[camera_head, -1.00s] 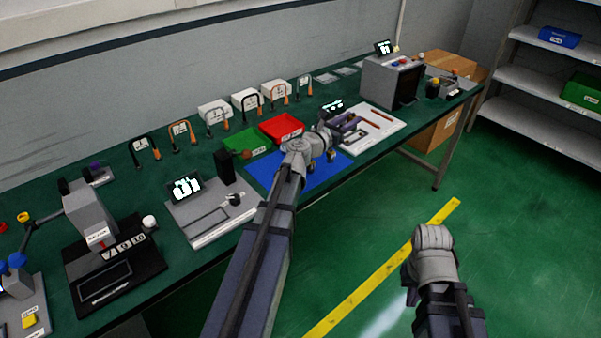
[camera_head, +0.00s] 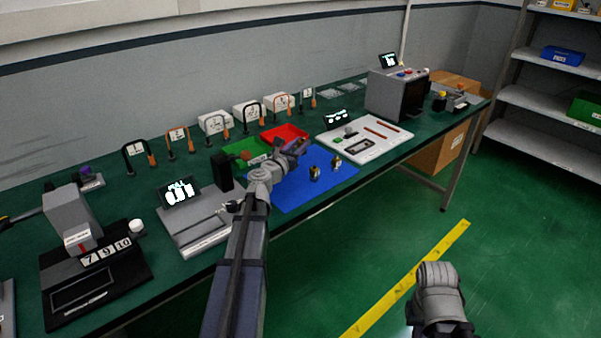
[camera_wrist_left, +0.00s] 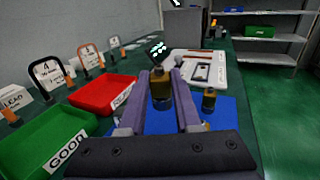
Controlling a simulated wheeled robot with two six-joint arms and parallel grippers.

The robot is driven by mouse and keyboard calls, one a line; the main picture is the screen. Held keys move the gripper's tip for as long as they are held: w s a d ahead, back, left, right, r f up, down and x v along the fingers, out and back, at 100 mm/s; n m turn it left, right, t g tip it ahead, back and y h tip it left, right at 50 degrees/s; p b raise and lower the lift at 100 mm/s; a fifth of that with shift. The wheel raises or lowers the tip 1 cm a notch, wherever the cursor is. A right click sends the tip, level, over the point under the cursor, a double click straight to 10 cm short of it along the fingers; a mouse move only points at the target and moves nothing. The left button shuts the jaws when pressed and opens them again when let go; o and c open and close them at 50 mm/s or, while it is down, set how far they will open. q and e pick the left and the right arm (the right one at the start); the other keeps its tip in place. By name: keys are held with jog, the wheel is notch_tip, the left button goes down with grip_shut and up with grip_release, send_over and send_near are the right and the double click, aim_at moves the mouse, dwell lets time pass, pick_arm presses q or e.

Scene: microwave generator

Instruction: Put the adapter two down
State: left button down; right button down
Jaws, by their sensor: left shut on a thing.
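In the left wrist view a brass-topped adapter (camera_wrist_left: 161,86) stands upright between the fingers of my left gripper (camera_wrist_left: 158,92), which is shut on it. In the head view my left gripper (camera_head: 297,147) is over the far left part of the blue mat (camera_head: 291,192), near the red tray; the held adapter is hard to make out there. Two small brass-and-dark adapters stand upright on the mat, a nearer one (camera_head: 315,173) and a farther one (camera_head: 336,160). One adapter also shows right of the fingers in the left wrist view (camera_wrist_left: 209,99). My right gripper is out of view.
A green tray (camera_wrist_left: 40,142) labelled GOOD and a red tray (camera_wrist_left: 100,92) lie behind the mat. A white board (camera_head: 350,147) with a dark-framed part lies right of it. A scale-like device (camera_head: 190,220) stands left.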

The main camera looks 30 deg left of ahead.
pick_arm(q)
jog(key=shift+f+b, duration=3.3)
jog(key=shift+f, duration=0.6)
jog(key=shift+f, duration=0.1)
